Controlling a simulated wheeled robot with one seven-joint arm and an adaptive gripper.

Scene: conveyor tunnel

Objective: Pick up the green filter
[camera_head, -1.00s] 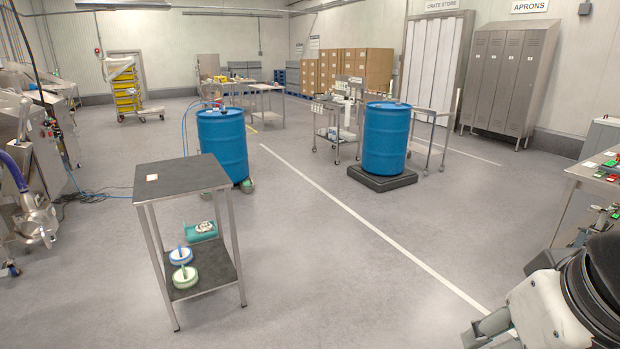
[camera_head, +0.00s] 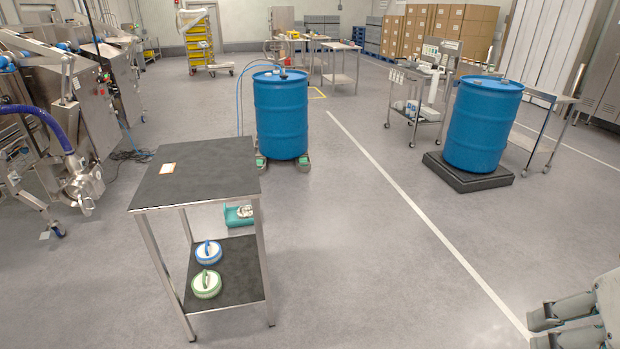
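A round filter with a green rim and a pale top (camera_head: 206,285) lies on the lower shelf of a small dark-topped metal stand (camera_head: 205,165). A similar filter with a blue rim (camera_head: 208,252) lies just behind it on the same shelf, and the two look close together or touching. My gripper (camera_head: 540,328) is at the lower right edge of the view, partly cut off, well apart from the stand and the filters. Its fingers appear spread, with nothing seen between them.
A teal item (camera_head: 239,215) lies behind the stand, on or near the floor. A blue drum (camera_head: 281,115) stands behind the stand, another blue drum (camera_head: 482,125) on a dark base at right. Machines with a blue hose (camera_head: 45,118) stand at left. The floor between stand and gripper is clear.

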